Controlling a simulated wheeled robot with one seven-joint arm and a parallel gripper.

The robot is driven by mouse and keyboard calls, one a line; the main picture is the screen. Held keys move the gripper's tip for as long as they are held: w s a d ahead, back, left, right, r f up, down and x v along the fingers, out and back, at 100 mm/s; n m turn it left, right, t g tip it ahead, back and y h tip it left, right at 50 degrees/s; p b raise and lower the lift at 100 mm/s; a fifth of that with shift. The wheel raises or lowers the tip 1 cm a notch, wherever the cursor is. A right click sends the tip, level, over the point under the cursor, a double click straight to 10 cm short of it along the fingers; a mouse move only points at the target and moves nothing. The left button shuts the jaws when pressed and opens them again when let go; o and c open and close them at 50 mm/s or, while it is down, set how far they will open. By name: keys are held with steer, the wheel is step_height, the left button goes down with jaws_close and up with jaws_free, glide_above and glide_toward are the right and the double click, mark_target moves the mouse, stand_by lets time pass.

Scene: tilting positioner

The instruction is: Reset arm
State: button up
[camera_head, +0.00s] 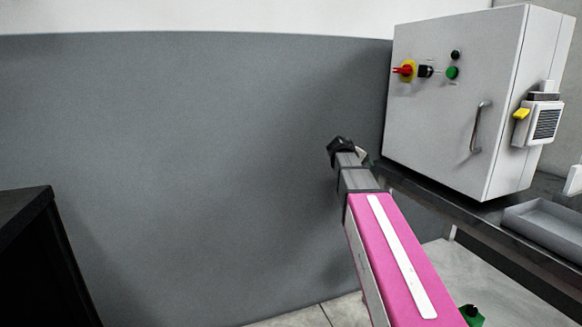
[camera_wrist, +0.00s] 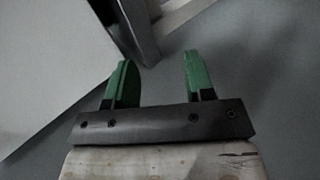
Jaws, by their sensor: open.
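My gripper shows in the wrist view (camera_wrist: 158,82) with its two green fingers apart and nothing between them. In the head view my pink arm reaches up the middle, and its dark far end is beside the bench's left end. My gripper's fingers are not clearly seen there. The grey control cabinet (camera_head: 450,110) stands to the right of the arm's end.
The dark bench (camera_head: 425,192) runs under the cabinet to the lower right. A grey tray (camera_head: 545,228) lies on it. A white unit with a yellow part (camera_head: 538,120) is on the cabinet's side. A black block (camera_head: 30,250) stands at lower left. The grey wall's (camera_head: 200,150) front looks clear.

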steer(key=s+a+f+m+g+y, duration=0.1)
steer(key=s+a+f+y, duration=0.2)
steer(key=s+f, duration=0.6)
steer(key=s+a+f+m+g+y, duration=0.2)
steer(key=s+f, duration=0.7)
steer(key=f, duration=0.5)
steer(key=s+a+f+m+g+y, duration=0.1)
steer(key=s+a+f+y, duration=0.3)
steer(key=s+f, duration=0.5)
step_height(320, 180, down, 2)
steer(key=shift+a+f+g, duration=0.15)
steer(key=shift+a+g, duration=0.45)
steer(key=shift+a, duration=0.15)
steer(key=shift+s, duration=0.1)
steer(key=shift+c, duration=0.3)
